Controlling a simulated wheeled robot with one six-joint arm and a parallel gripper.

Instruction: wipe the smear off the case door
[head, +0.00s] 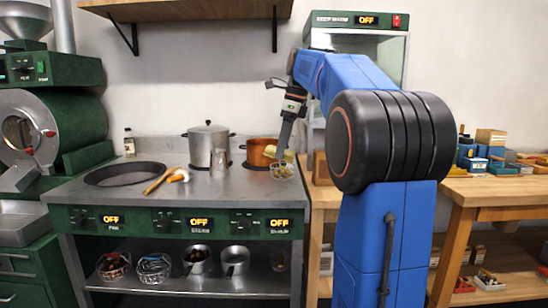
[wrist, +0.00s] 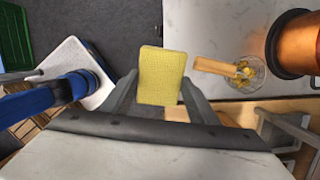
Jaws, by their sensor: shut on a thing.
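My gripper (head: 285,140) points down over the right end of the stove counter, left of the warming case. In the wrist view its two fingers (wrist: 158,92) are shut on a yellow sponge (wrist: 161,72). The green-topped case (head: 340,19) stands at the back right, its display reading OFF. My blue arm covers much of its glass front, and I cannot make out a smear on its door. The sponge is small and hard to make out in the head view.
A glass bowl (wrist: 252,82) with yellow bits and a wooden-handled tool (wrist: 214,66) is near a copper pot (wrist: 292,45). A steel pot (head: 208,145) and a black pan (head: 124,174) stand on the counter (head: 215,190). A wooden shelf (head: 190,9) hangs above.

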